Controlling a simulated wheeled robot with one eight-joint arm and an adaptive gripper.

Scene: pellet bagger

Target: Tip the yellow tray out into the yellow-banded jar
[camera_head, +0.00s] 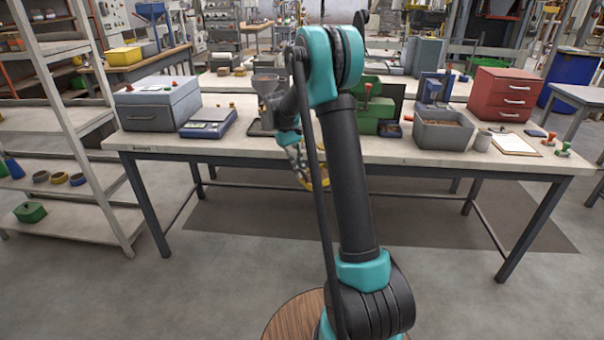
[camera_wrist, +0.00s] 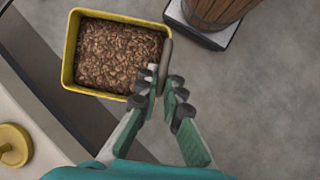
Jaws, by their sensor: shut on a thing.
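The yellow tray (camera_wrist: 70,52) is square and full of brown pellets (camera_wrist: 118,55). In the wrist view my gripper (camera_wrist: 163,82) is shut at the tray's right side, on what looks like a dark handle. The tray looks about level, in front of the bench edge and over the floor. In the head view a bit of yellow tray (camera_head: 322,183) shows below my gripper (camera_head: 302,178), mostly behind my arm. I cannot make out a yellow-banded jar in either view; my arm hides part of the bench.
The bench (camera_head: 240,150) carries a grey box (camera_head: 157,103), a blue scale (camera_head: 208,122), a grey bin (camera_head: 442,135), a clipboard (camera_head: 515,144) and a red drawer unit (camera_head: 502,93). A round yellow knobbed piece (camera_wrist: 13,144) lies at the wrist view's left. Shelves (camera_head: 75,130) stand left.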

